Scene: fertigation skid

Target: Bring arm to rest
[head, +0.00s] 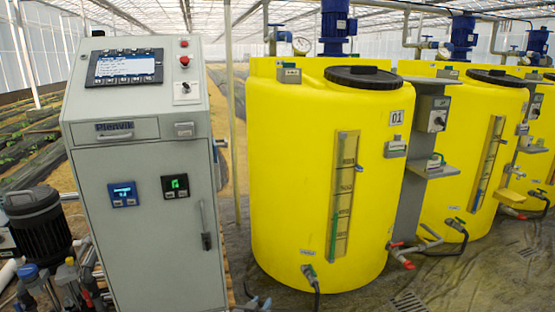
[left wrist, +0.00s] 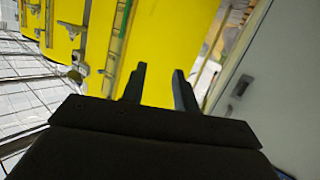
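My left gripper (head: 257,303) barely shows at the bottom edge of the head view, low in front of the gap between the grey cabinet and the first yellow tank. In the left wrist view, my left gripper (left wrist: 158,84) has its two dark fingers apart, with nothing between them. Behind the fingers are the yellow tank (left wrist: 165,60) and, to the right, the grey cabinet (left wrist: 285,75). My right gripper is in neither view.
The grey control cabinet (head: 150,245) stands at left with a screen, knobs and a door handle. Several yellow tanks stand to the right; the nearest tank (head: 285,180) has a level gauge and hoses. A black motor (head: 37,225) and pipework sit at lower left.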

